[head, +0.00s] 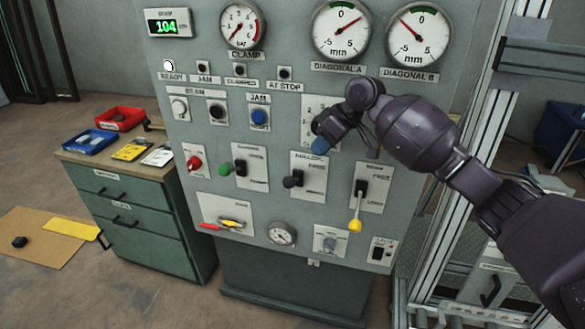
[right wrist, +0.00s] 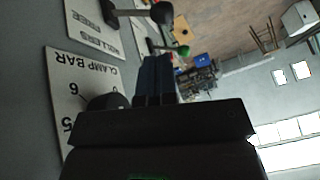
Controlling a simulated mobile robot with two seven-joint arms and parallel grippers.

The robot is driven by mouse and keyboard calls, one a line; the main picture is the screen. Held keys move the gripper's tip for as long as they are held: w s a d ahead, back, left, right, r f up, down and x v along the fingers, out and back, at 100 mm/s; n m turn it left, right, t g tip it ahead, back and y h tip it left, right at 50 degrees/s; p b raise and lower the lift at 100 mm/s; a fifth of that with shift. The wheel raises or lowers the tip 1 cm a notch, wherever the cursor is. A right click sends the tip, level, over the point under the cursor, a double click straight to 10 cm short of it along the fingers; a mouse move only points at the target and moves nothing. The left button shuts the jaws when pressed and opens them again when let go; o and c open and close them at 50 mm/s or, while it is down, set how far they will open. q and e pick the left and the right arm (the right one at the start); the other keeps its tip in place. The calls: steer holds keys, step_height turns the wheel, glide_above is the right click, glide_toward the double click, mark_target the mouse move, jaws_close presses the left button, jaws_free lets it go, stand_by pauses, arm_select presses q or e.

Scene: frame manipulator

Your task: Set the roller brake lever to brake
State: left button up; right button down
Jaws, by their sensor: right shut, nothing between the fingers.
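The roller lever (head: 290,181) has a black ball knob and sits on a white plate marked ROLLERS (head: 312,165), in the lower middle of the panel. It sticks out from the panel; I cannot tell which marking it stands at. In the right wrist view the lever (right wrist: 158,13) is at the top, its plate (right wrist: 95,22) reading ROLLERS and FREE. My right gripper (head: 320,146) is shut and empty, with blue fingertips, above and slightly right of the lever and apart from it. Its fingers (right wrist: 154,78) also show in the wrist view. My left gripper is out of view.
The clamp bar selector (right wrist: 105,101) is close beside my right fingers. A green-knobbed lever (head: 226,169) stands left of the roller lever, a yellow-knobbed one (head: 355,226) to its lower right. A metal frame (head: 470,150) rises right of the panel.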

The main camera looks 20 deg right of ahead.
mark_target(293, 178)
steer(key=shift+r, duration=0.2)
steer(key=x, duration=1)
steer(key=shift+p, duration=0.3)
steer(key=shift+f, duration=0.1)
